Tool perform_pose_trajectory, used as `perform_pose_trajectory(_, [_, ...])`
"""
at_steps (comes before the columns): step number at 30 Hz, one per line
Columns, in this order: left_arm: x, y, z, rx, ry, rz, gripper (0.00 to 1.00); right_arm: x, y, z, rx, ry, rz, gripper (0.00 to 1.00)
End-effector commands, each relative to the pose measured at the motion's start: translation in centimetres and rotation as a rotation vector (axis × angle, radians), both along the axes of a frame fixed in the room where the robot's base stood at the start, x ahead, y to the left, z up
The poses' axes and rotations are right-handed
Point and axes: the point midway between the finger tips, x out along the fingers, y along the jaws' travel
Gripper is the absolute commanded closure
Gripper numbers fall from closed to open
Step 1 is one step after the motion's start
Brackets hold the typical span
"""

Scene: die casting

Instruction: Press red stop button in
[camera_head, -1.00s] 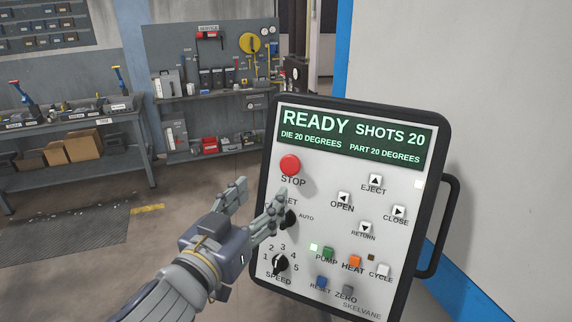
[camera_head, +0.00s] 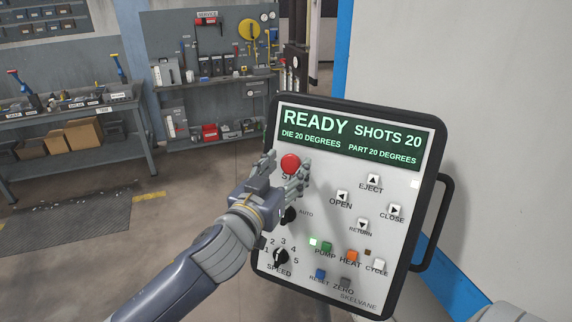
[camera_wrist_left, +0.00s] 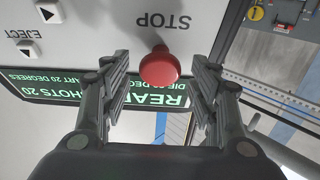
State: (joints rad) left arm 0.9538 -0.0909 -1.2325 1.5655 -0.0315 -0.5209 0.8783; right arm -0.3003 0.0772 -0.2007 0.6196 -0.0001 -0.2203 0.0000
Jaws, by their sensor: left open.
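The red stop button (camera_head: 290,163) is a round mushroom button at the upper left of the control panel (camera_head: 330,190). My left gripper (camera_head: 286,168) is open, with one finger on each side of the button in the head view. In the left wrist view the red stop button (camera_wrist_left: 160,67) shows between the two open fingertips of my left gripper (camera_wrist_left: 160,82). I cannot tell whether the fingers touch it. The panel screen reads READY, SHOTS 20. My right gripper is not in view.
The panel also carries a speed knob (camera_head: 280,257), white arrow buttons (camera_head: 342,197) and coloured buttons such as a blue one (camera_head: 320,274). A handle (camera_head: 440,222) is on its right side.

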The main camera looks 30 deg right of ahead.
Motion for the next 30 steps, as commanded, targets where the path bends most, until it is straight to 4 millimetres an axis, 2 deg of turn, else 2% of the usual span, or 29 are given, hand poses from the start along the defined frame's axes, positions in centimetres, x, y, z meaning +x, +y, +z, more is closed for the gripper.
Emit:
perform_pose_trajectory(9, [0.1,-0.2,0.0,0.0,0.0,0.0,0.45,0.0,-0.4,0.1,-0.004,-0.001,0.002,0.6])
perform_pose_trajectory(11, [0.1,-0.2,0.0,0.0,0.0,0.0,0.56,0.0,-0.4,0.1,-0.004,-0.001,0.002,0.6])
perform_pose_trajectory(15, [0.1,-0.2,0.0,0.0,0.0,0.0,0.88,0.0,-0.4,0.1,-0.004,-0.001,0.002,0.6])
perform_pose_trajectory(17, [0.1,-0.2,0.0,0.0,0.0,0.0,1.0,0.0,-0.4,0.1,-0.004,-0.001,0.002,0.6])
perform_pose_trajectory(30, [0.9,-1.5,-0.6,-0.001,-0.001,0.0,1.0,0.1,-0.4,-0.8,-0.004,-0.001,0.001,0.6])
